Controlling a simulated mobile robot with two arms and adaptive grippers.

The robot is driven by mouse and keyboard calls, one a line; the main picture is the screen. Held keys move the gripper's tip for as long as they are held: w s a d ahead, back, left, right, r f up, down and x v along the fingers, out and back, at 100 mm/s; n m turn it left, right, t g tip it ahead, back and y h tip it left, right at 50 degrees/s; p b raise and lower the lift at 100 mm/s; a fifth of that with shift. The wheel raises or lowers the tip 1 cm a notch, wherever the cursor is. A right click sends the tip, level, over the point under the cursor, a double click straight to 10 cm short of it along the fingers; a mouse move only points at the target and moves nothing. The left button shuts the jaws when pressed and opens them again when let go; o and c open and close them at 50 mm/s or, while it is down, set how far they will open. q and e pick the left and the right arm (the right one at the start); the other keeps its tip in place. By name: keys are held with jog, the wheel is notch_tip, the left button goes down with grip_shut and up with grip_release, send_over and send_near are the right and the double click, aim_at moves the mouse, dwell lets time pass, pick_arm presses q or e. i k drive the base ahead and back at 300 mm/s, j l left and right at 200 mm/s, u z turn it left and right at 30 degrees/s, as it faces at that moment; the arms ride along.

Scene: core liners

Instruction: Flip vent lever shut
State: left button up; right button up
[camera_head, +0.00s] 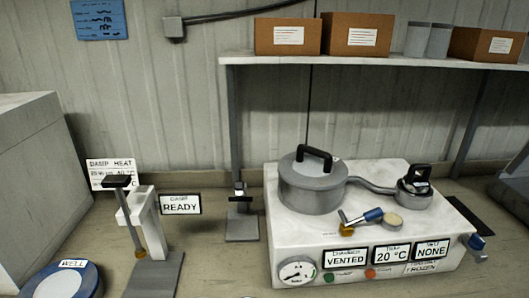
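A small lever with a blue grip (373,214) and a brass body (348,224) lies across the top of a white bench unit (283,240), in front of a grey lidded pot (311,190); I take it for the vent lever. It points up and to the right, its grip end near a round beige knob or disc (393,220). A display (346,258) below it reads VENTED. Another blue-handled part (477,242) sits at the unit's right side. Neither of my grippers is in view.
A curved pipe joins the pot to a black-handled fitting (414,189). Left stand a post device (145,225), a READY sign (180,204) and a blue round container (62,283). A shelf (390,62) with boxes hangs above. Some counter left of the unit is clear.

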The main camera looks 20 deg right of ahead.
aim_at(375, 213)
jog(key=z, duration=1.25)
